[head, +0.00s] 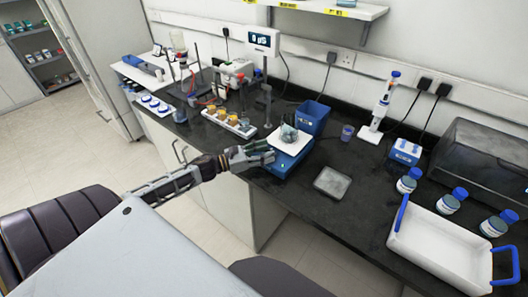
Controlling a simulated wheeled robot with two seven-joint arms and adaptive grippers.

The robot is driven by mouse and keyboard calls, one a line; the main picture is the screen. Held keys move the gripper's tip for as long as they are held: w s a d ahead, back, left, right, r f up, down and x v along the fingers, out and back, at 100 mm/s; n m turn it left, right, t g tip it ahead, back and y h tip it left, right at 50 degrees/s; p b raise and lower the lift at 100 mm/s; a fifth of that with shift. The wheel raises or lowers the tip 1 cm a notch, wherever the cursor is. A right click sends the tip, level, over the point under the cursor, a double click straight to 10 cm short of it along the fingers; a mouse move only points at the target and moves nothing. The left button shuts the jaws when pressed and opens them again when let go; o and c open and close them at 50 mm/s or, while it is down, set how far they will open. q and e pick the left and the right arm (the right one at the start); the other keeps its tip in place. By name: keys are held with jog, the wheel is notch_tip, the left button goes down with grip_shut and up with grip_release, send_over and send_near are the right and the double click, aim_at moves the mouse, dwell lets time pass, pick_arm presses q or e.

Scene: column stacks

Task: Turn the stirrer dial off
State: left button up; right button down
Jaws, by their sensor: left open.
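The stirrer (288,158) is a blue unit with a white top plate on the black bench, near the middle of the head view. A glass beaker (289,133) with greyish contents stands on its plate. My left gripper (266,154) is open at the stirrer's front left side, with its fingertips close against the blue housing. I cannot tell whether they touch. The dial cannot be made out and seems hidden by the gripper. My right gripper is out of view.
A display on a stand (263,42) rises behind the stirrer. A tray with orange-capped jars (230,121) is to the left, a blue bin (312,117) behind. A flat grey pad (332,182) and white tub (440,240) are to the right. Bare bench lies between them.

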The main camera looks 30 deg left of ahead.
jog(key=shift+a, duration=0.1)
pick_arm(q)
jog(key=c, duration=1)
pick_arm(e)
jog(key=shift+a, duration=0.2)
